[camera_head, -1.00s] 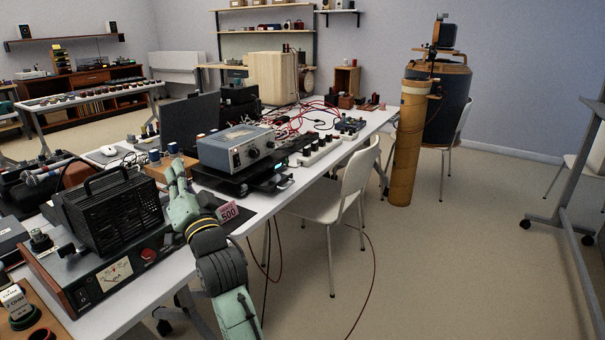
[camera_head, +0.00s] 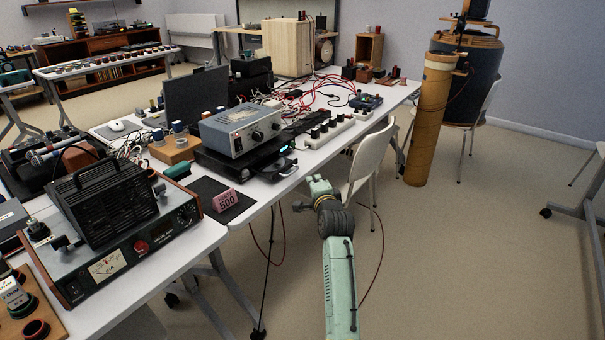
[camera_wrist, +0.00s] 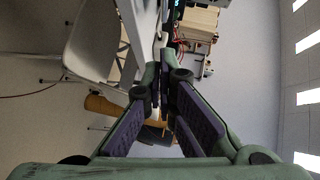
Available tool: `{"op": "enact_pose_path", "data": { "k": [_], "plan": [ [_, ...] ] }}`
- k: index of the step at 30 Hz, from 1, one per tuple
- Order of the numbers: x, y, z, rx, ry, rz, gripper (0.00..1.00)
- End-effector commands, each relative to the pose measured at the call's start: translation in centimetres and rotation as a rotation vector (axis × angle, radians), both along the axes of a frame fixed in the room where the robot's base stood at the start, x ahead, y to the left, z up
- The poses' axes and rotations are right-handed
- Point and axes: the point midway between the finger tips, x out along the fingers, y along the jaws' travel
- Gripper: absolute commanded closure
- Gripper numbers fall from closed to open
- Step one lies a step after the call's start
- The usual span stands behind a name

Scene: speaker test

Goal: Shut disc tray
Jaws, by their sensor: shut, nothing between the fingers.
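A flat black disc player (camera_head: 262,164) lies near the table's front edge, under a grey-blue instrument (camera_head: 240,132). A small lit display shows on its front right. The player cannot be clearly told in the wrist view.
A white chair (camera_head: 369,158) stands close to the right of my gripper. Cables hang below the table edge (camera_head: 243,213).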

Motion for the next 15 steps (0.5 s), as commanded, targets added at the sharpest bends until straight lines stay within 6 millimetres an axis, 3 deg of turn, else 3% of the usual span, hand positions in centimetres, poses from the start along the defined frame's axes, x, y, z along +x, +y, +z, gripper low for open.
{"op": "enact_pose_path", "data": {
  "k": [6,15],
  "plan": [
    [3.6,1.0,-0.3,-0.003,0.002,0.002,1.00],
    [5.3,3.6,-1.2,-0.001,-0.001,0.000,1.00]
  ]
}}
